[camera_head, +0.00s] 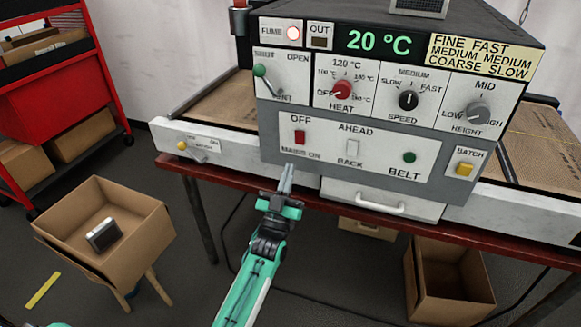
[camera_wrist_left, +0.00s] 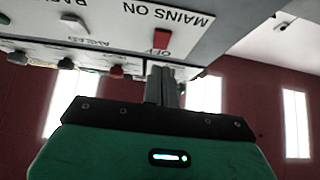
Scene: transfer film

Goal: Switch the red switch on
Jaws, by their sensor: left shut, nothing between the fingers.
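The red switch (camera_head: 299,137) sits on the lower grey panel of the machine, between the labels OFF above and MAINS ON below. My left gripper (camera_head: 288,168) is shut and empty, its fingertips just below the MAINS ON label and pointing up at the panel. In the left wrist view, which shows the panel upside down, the red switch (camera_wrist_left: 162,40) is close beyond the fingertips (camera_wrist_left: 163,68). I cannot tell whether the fingers touch the panel. My right gripper is not in view.
Beside the switch are the AHEAD/BACK switch (camera_head: 352,147) and the green BELT button (camera_head: 409,157). Above are the red HEAT knob (camera_head: 341,90) and SPEED knob (camera_head: 408,100). A drawer (camera_head: 380,199) is below. A cardboard box (camera_head: 105,225) stands at the left.

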